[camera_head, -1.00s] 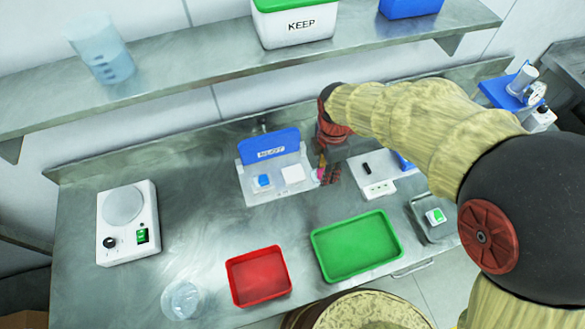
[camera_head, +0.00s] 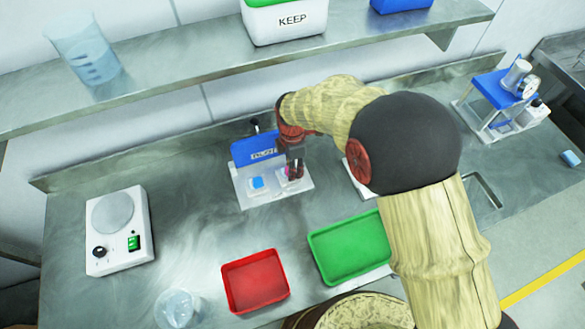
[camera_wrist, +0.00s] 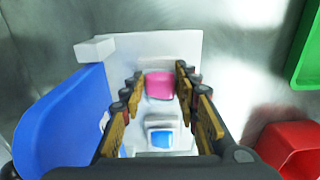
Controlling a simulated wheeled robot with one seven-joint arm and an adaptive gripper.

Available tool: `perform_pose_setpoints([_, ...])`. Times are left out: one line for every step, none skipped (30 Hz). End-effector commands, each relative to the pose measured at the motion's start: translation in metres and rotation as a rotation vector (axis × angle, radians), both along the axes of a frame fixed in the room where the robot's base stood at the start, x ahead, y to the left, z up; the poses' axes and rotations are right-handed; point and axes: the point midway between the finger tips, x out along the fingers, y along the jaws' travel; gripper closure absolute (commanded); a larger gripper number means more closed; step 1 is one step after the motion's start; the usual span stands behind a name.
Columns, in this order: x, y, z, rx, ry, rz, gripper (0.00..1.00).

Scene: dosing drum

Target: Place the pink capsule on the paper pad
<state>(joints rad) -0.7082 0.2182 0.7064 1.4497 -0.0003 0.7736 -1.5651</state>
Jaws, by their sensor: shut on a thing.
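The pink capsule (camera_wrist: 160,86) shows between my fingertips in the wrist view, with a small pink part of it (camera_head: 287,173) visible in the head view. My gripper (camera_head: 293,174) is shut on it, over the right part of a white stand (camera_head: 249,197). The small white paper pad (camera_wrist: 166,63) shows around and behind the capsule in the wrist view. In the head view my gripper mostly covers the pad. I cannot tell whether the capsule touches the pad.
A blue-topped white block (camera_head: 257,183) sits on the stand left of my gripper. A blue labelled panel (camera_head: 250,149) stands upright behind. A red tray (camera_head: 255,281) and a green tray (camera_head: 345,247) lie in front. A scale (camera_head: 119,231) is at left.

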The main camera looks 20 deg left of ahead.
Motion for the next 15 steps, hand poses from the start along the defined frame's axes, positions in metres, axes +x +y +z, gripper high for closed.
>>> perform_pose_setpoints([0.0001,0.0001,-0.0054,0.0,0.0,0.0,0.84])
perform_pose_setpoints([0.0002,0.0002,-0.0063,0.001,-0.001,0.0,0.84])
perform_pose_setpoints([0.0004,0.0002,-0.0063,0.001,-0.001,0.0,0.84])
perform_pose_setpoints([0.0004,0.0002,-0.0058,0.001,-0.002,0.0,0.84])
perform_pose_setpoints([0.0004,0.0002,-0.0054,0.001,-0.002,0.0,0.84])
perform_pose_setpoints([0.0004,0.0002,-0.0053,0.001,-0.002,0.0,0.84])
perform_pose_setpoints([0.0004,0.0002,-0.0052,0.001,-0.002,0.0,0.84])
perform_pose_setpoints([0.0003,0.0002,-0.0052,0.001,-0.002,0.0,0.84])
perform_pose_setpoints([0.0003,0.0002,-0.0056,0.001,-0.001,0.0,0.84])
perform_pose_setpoints([0.0003,0.0001,-0.0062,0.001,-0.001,0.0,0.84])
perform_pose_setpoints([0.0002,0.0,-0.0072,0.001,-0.001,0.0,0.84])
perform_pose_setpoints([0.0002,0.0001,-0.0085,0.001,-0.001,0.0,0.84])
perform_pose_setpoints([0.0002,0.0001,-0.0087,0.001,-0.001,0.0,0.68])
perform_pose_setpoints([0.0003,0.0001,-0.0082,0.001,-0.002,0.0,0.67])
perform_pose_setpoints([0.0003,0.0001,-0.0081,0.001,-0.002,0.0,0.64])
